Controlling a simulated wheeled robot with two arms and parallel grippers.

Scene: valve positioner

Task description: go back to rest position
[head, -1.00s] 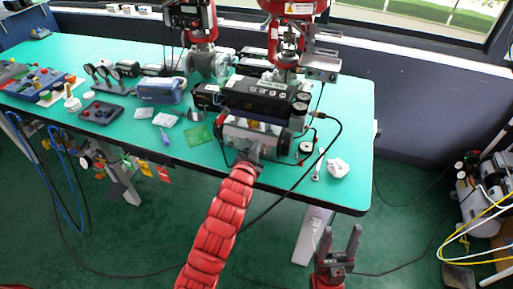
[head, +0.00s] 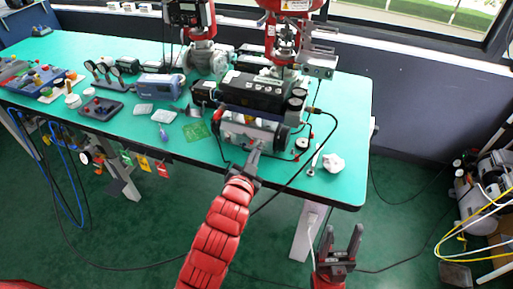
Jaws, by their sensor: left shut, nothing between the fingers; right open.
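The valve positioner (head: 254,92), a black and silver unit with gauges on its right side, sits near the front edge of the green table (head: 345,110). My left gripper (head: 255,153) is shut and empty. Its fingertips are at the front underside of the positioner; I cannot tell whether they touch it. My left arm, in red padding, reaches up from the bottom centre. My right gripper (head: 341,241) is open and empty, fingers pointing up, in front of the table and below its edge, over the floor.
A black cable (head: 322,150) loops from the positioner past the table's front edge. Red valve pipework (head: 199,25) stands behind. A compressor (head: 483,205) is on the floor at right.

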